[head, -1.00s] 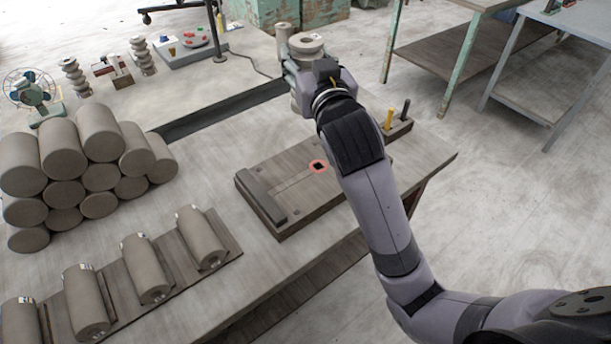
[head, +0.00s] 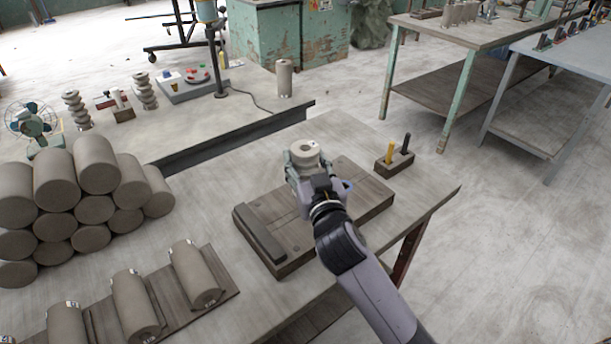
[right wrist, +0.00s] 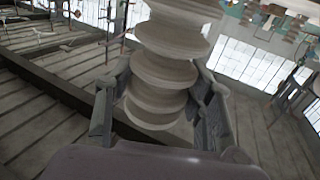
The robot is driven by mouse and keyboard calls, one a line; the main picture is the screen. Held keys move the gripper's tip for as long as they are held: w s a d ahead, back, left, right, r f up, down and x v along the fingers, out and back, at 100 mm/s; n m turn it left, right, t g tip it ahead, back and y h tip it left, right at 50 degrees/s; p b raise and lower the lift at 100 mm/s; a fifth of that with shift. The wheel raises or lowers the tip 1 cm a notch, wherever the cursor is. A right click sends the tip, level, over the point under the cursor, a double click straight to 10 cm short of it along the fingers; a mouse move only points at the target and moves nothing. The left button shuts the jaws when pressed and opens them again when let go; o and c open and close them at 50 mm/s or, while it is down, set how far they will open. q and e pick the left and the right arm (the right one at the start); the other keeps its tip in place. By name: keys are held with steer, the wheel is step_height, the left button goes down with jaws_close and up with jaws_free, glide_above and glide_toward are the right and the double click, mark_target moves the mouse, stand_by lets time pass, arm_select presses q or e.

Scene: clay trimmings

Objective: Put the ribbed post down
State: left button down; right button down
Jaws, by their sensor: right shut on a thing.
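The ribbed post (head: 304,153) is pale grey clay with a hole in its top. My right gripper (head: 305,172) is shut on it, and it stands roughly upright over the wooden board (head: 362,186) on the near table. In the right wrist view, the ribs of the post (right wrist: 168,62) show between the two fingers (right wrist: 160,108). The lower end of the post is hidden in the head view, so I cannot tell whether it touches the board. My left gripper is not in view.
A dark bar (head: 259,236) lies along the board's left side. A small holder (head: 394,160) with a yellow and a black tool stands behind the board to the right. Stacked clay cylinders (head: 95,165) are at left. Bare tabletop (head: 335,128) lies behind the board.

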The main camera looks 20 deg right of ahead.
mark_target(305, 174)
steer(key=shift+f, duration=1.7)
steer(key=shift+b, duration=0.3)
steer(key=shift+f, duration=0.15)
steer(key=c, duration=0.8)
jaws_free()
steer(key=shift+o, duration=0.2)
steer(key=s, duration=1.2)
steer(key=shift+a+b, duration=0.25)
steer(key=shift+b, duration=0.1)
